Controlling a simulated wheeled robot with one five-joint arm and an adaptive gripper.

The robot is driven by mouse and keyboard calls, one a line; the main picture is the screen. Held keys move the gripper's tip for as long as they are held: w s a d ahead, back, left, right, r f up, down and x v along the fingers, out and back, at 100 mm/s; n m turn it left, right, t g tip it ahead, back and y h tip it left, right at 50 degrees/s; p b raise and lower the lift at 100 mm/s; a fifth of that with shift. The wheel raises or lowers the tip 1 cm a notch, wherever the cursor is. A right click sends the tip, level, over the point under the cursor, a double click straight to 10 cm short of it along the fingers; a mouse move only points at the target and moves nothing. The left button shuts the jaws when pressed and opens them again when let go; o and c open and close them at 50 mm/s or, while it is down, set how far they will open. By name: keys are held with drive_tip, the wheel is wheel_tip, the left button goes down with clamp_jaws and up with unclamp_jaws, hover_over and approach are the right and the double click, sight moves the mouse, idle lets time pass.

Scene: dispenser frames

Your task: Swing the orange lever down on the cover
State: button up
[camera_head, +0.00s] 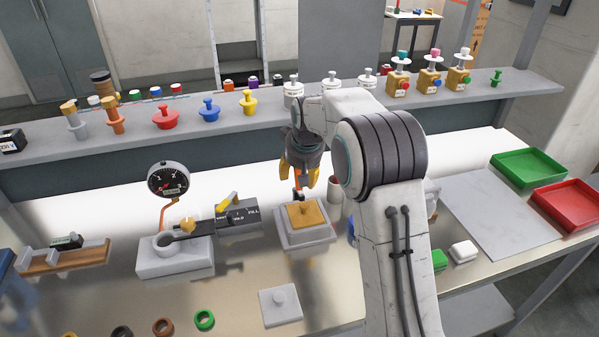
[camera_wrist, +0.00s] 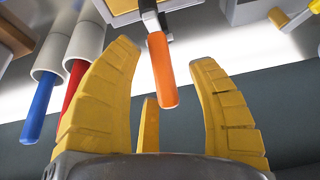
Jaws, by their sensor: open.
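The orange lever (camera_head: 298,182) stands upright at the back edge of the cover in the head view, partly hidden by my gripper. In the wrist view the orange lever (camera_wrist: 162,78) points in between my yellow fingers, with its dark metal arm leading up out of frame. The cover (camera_head: 307,214) is a tan square plate on a grey block. My gripper (camera_head: 299,176) points down just above and around the lever. In the wrist view my gripper (camera_wrist: 166,62) is open, with gaps between its fingers and the lever.
A gauge (camera_head: 168,180) on a grey block and a FILL lever unit (camera_head: 238,214) stand left of the cover. A grey cup (camera_head: 334,190) stands close on the right. A shelf (camera_head: 60,140) of parts runs behind.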

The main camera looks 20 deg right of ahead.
drive_tip(key=shift+c, duration=0.6)
clamp_jaws()
